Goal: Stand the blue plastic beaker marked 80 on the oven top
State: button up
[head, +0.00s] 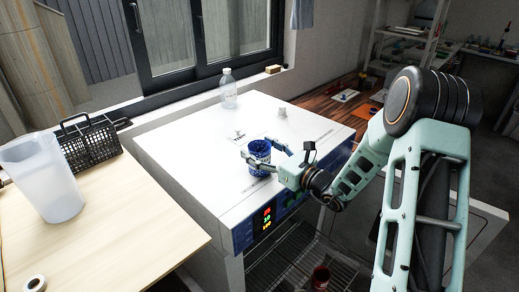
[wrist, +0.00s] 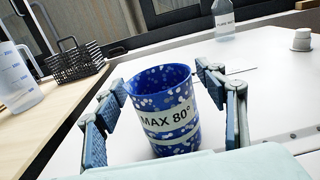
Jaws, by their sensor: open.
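The blue speckled beaker (head: 259,155) stands upright on the white oven top (head: 200,165), near its front edge. In the wrist view the beaker (wrist: 165,108) shows a pale band reading "MAX 80°". My gripper (head: 262,159) is open, with its fingers on either side of the beaker. The beaker's base appears to rest on the oven top.
A clear bottle (head: 228,88) and a small white cap-like piece (head: 282,112) stand on the oven top. A wooden table (head: 130,230) at left holds a large translucent jug (head: 42,178) and a black wire basket (head: 90,145). A wire rack (head: 290,262) lies below the oven's front.

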jog(key=v, duration=1.2)
jog(key=shift+r+b, duration=0.2)
jog(key=shift+b, duration=0.2)
jog(key=shift+a, duration=0.1)
